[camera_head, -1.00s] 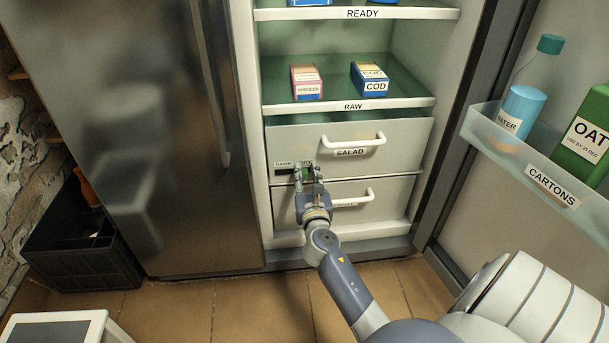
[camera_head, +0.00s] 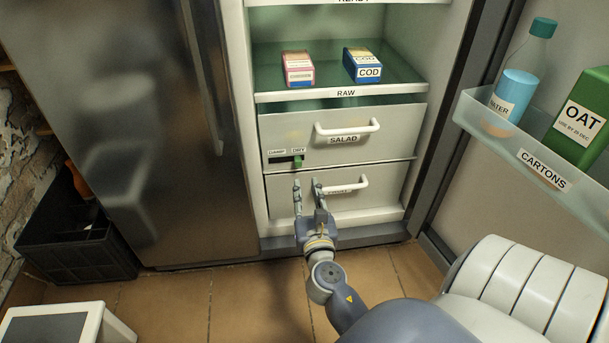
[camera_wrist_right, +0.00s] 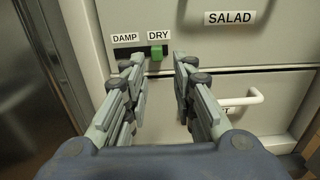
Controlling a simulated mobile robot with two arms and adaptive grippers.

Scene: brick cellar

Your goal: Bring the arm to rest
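My right gripper (camera_head: 308,196) is open and empty in front of the lower drawer (camera_head: 283,194) of the open fridge. The wrist view shows its two fingers (camera_wrist_right: 155,85) apart, with nothing between them. Above and beyond the fingertips is the green slider (camera_wrist_right: 156,52) on the salad drawer, at the DRY end of its dark slot; it also shows in the head view (camera_head: 298,161). The gripper is clear of the slider. The left gripper is not in view.
The salad drawer (camera_head: 390,142) and lower drawer are closed. The fridge door with its CARTONS shelf (camera_head: 505,150) stands open at right. A black crate (camera_head: 75,250) is on the floor at left. A white-framed object (camera_head: 95,320) is at lower left.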

